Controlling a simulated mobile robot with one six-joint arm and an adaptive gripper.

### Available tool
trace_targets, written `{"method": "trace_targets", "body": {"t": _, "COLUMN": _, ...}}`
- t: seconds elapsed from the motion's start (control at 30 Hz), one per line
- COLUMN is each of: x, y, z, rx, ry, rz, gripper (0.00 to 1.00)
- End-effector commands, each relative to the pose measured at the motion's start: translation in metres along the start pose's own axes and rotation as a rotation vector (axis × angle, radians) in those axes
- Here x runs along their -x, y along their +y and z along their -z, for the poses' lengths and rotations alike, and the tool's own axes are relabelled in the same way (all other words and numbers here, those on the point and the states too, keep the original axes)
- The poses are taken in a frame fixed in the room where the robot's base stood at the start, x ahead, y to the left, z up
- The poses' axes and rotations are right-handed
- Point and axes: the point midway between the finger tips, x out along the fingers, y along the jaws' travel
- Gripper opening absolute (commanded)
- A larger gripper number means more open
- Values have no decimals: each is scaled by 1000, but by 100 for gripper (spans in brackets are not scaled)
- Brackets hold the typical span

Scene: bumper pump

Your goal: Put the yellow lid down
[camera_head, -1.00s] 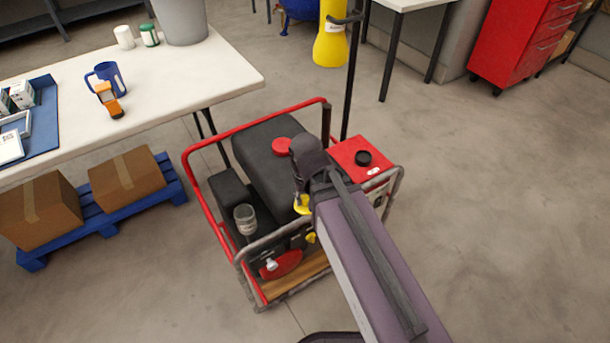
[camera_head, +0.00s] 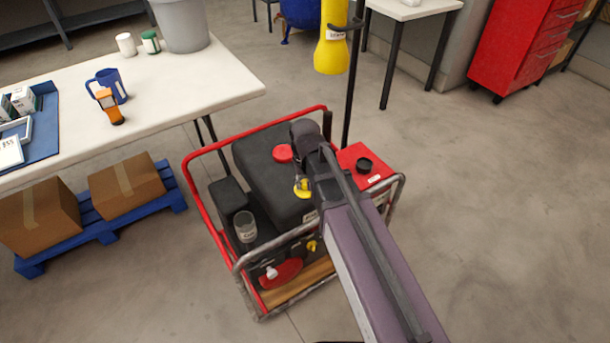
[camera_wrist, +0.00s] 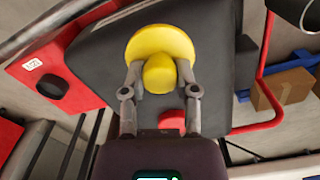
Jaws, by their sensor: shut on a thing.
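The yellow lid (camera_wrist: 161,48) is a round disc with a thick knob. In the wrist view my gripper (camera_wrist: 160,75) is shut on its knob, one finger on each side. The lid is over the black top of the pump engine (camera_wrist: 100,60); I cannot tell whether it touches that surface. In the head view the lid (camera_head: 302,188) shows as a small yellow piece under my gripper (camera_head: 305,178), mostly hidden by my arm. It is in front of the red cap (camera_head: 283,153) on the black tank (camera_head: 262,160).
A red tube frame (camera_head: 200,210) surrounds the machine. A clear cup (camera_head: 245,226) stands at its left. A red box with a black cap (camera_head: 364,164) is on the right. The white table (camera_head: 160,90) stands behind left, and a yellow lamp-like tube (camera_head: 332,50) hangs behind.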

Motion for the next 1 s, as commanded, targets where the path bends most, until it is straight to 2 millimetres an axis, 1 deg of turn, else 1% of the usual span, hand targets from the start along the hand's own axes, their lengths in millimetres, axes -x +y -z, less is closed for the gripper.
{"method": "trace_targets", "body": {"t": 0.03, "x": -2, "y": 2, "z": 15, "rx": -1, "ry": 0, "rz": 0, "gripper": 7}}
{"method": "trace_targets", "body": {"t": 0.2, "x": -5, "y": 10, "z": 45, "rx": -2, "ry": 0, "rz": 0, "gripper": 7}}
{"method": "trace_targets", "body": {"t": 0.3, "x": -6, "y": 13, "z": 58, "rx": -1, "ry": 0, "rz": 0, "gripper": 7}}
{"method": "trace_targets", "body": {"t": 0.4, "x": -7, "y": 15, "z": 66, "rx": -1, "ry": 0, "rz": 0, "gripper": 7}}
{"method": "trace_targets", "body": {"t": 0.53, "x": -7, "y": 16, "z": 69, "rx": -1, "ry": 0, "rz": 0, "gripper": 7}}
{"method": "trace_targets", "body": {"t": 0.83, "x": -7, "y": 17, "z": 68, "rx": -2, "ry": 0, "rz": 0, "gripper": 7}}
{"method": "trace_targets", "body": {"t": 1.0, "x": -14, "y": 17, "z": 68, "rx": -2, "ry": 0, "rz": 0, "gripper": 7}}
